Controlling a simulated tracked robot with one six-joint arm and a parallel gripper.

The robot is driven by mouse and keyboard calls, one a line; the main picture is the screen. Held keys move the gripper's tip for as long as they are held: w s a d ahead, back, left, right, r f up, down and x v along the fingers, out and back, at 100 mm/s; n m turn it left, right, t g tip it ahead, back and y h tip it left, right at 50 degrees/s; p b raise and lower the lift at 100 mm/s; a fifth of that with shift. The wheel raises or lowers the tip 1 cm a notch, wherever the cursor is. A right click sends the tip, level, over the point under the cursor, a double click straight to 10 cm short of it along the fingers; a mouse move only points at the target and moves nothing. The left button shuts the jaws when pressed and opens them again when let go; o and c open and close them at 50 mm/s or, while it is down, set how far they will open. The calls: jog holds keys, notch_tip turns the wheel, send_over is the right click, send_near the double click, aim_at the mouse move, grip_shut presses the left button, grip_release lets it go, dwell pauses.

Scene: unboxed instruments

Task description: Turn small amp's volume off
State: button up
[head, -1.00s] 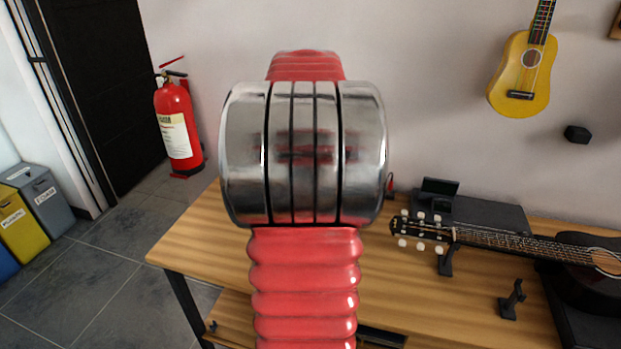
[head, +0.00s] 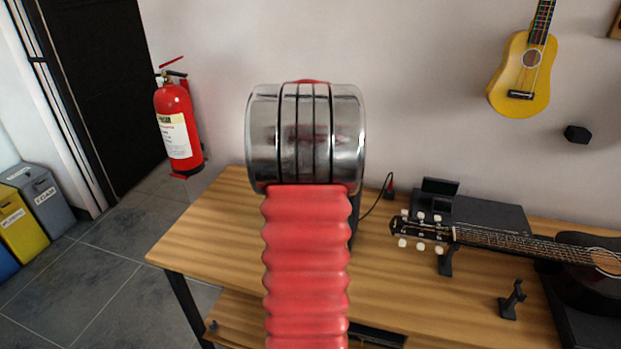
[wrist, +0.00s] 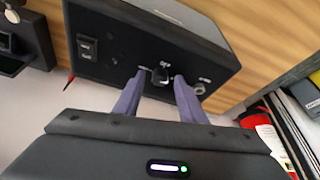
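The small amp (wrist: 130,45) is a black box and shows in the wrist view, which looks tilted. Its panel has a rocker switch (wrist: 88,48), a small dark volume knob (wrist: 160,76) in the middle and a round jack (wrist: 200,88). My gripper (wrist: 160,79) is open. Its two purple-grey fingers point at the panel, with the tips on either side of the knob. I cannot tell whether either tip touches it. In the head view my arm hides the gripper and nearly all of the amp.
A wooden table (head: 230,230) carries a black guitar (head: 580,262) on supports and a dark flat case (head: 490,212) at the right. A cable (head: 378,195) runs behind my arm. A yellow ukulele (head: 523,73) hangs on the wall.

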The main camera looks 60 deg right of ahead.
jog(key=shift+c, duration=0.6)
grip_shut()
jog(key=shift+d, duration=0.1)
jog(key=shift+n, duration=0.5)
jog(key=shift+s+n+t+y, duration=0.15)
jog(key=shift+n+t+y, duration=0.25)
jog(key=shift+n, duration=0.7)
jog(key=n+t+y, duration=0.1)
jog(key=n, duration=0.3)
jog(key=shift+s+d, duration=0.1)
jog(key=n+t+y, duration=0.1)
jog(key=n, duration=0.3)
jog(key=shift+d, duration=0.2)
jog(key=shift+d+n+y, duration=0.1)
jog(key=shift+n+y, duration=0.9)
jog(key=shift+n, duration=0.9)
